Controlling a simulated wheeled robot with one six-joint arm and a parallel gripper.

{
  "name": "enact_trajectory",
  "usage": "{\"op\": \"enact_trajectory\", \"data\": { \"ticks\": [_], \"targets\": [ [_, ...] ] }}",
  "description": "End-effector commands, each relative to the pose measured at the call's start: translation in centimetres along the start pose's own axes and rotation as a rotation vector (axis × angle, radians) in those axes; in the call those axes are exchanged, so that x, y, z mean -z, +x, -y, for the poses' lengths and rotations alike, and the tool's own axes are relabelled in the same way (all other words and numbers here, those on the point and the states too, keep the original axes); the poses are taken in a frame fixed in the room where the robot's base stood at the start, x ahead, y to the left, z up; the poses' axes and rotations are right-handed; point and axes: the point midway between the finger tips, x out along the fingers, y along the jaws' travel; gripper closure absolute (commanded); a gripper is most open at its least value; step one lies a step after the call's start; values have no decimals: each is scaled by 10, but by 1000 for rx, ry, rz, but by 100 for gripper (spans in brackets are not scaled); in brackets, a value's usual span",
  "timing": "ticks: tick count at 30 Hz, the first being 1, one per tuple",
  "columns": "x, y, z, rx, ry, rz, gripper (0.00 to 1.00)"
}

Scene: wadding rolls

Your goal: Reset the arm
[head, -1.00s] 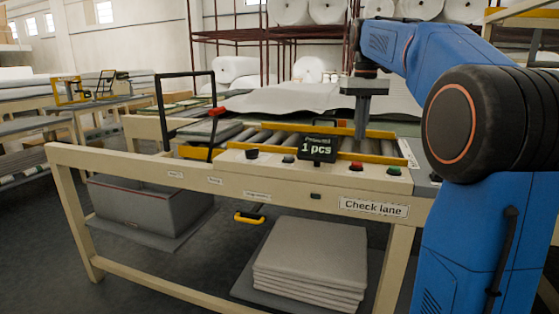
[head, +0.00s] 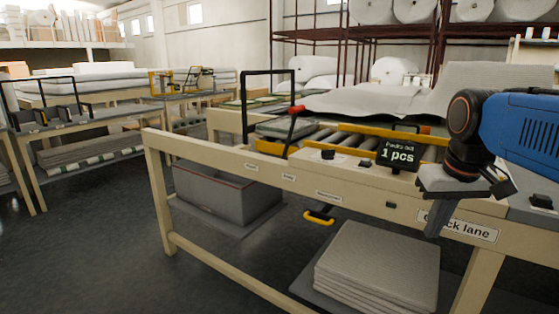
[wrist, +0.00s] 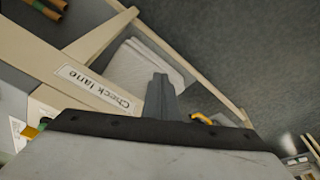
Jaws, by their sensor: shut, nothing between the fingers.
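My gripper (head: 437,222) hangs from my blue arm at the right of the head view, in front of the table's front edge by the "Check lane" label (head: 462,227). Its fingers point down, are shut and hold nothing. In the wrist view the closed fingers (wrist: 160,98) stand out over the floor and the stack of grey sheets, with the label (wrist: 95,88) to their left. The check lane table (head: 225,165) carries rollers and a black display (head: 398,153) reading "1 pcs".
A stack of grey sheets (head: 378,262) lies low under the table, beside a grey bin (head: 225,192). Other work tables (head: 100,110) stand at the left. Bare floor (head: 80,250) is open at the front left.

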Motion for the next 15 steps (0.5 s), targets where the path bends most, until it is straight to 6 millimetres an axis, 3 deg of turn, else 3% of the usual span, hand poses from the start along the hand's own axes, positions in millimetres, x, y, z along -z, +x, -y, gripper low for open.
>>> {"op": "enact_trajectory", "data": {
  "ticks": [1,9,15],
  "targets": [
    [-17,9,6,2,-5,-15,100],
    [-97,66,27,15,-17,-99,100],
    [-138,101,36,26,-22,-144,100]
  ]
}}
